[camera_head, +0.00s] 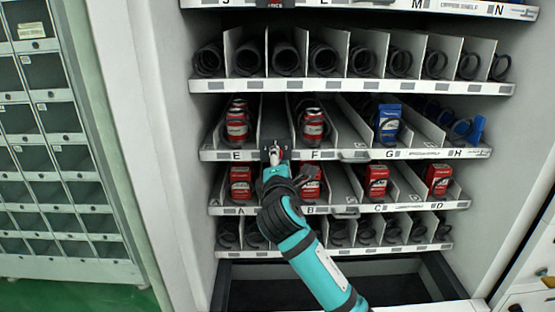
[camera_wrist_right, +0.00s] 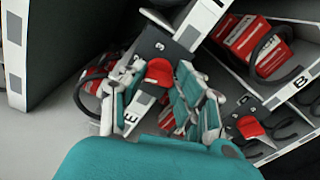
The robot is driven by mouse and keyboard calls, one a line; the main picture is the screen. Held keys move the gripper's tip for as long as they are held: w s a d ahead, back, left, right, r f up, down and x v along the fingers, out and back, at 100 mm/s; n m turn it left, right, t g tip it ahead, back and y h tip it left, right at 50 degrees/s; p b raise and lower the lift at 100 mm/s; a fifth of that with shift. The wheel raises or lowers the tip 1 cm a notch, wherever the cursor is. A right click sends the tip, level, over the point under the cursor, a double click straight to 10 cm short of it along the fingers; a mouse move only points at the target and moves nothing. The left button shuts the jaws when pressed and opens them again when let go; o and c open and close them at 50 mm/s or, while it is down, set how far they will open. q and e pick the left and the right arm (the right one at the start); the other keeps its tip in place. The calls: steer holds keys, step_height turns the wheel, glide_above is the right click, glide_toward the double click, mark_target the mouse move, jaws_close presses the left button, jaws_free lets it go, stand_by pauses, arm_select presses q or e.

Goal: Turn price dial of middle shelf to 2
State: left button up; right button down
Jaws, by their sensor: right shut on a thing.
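The middle shelf's front rail (camera_head: 340,155) carries the letters E, F, G and H. A red dial (camera_wrist_right: 158,72) on a dark plate (camera_wrist_right: 152,42) shows in the right wrist view, close to the letter E. My right gripper (camera_head: 276,158) reaches up to the rail between E and F in the head view. In the wrist view its fingers (camera_wrist_right: 160,95) stand on both sides of the red dial and are shut on it. The number the dial points to cannot be read. My left gripper is not in view.
Red cans (camera_head: 236,127) and a blue pack (camera_head: 389,124) stand on the middle shelf. Red boxes (camera_head: 376,180) stand on the shelf below, partly behind my right arm. A second red dial (camera_wrist_right: 250,127) is near the gripper. Lockers (camera_head: 50,130) stand left.

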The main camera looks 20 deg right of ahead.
steer(key=shift+f+m, duration=0.1)
steer(key=shift+m, duration=1.4)
steer(key=c, duration=1)
jaws_free()
steer(key=shift+o, duration=0.2)
steer(key=v, duration=1.2)
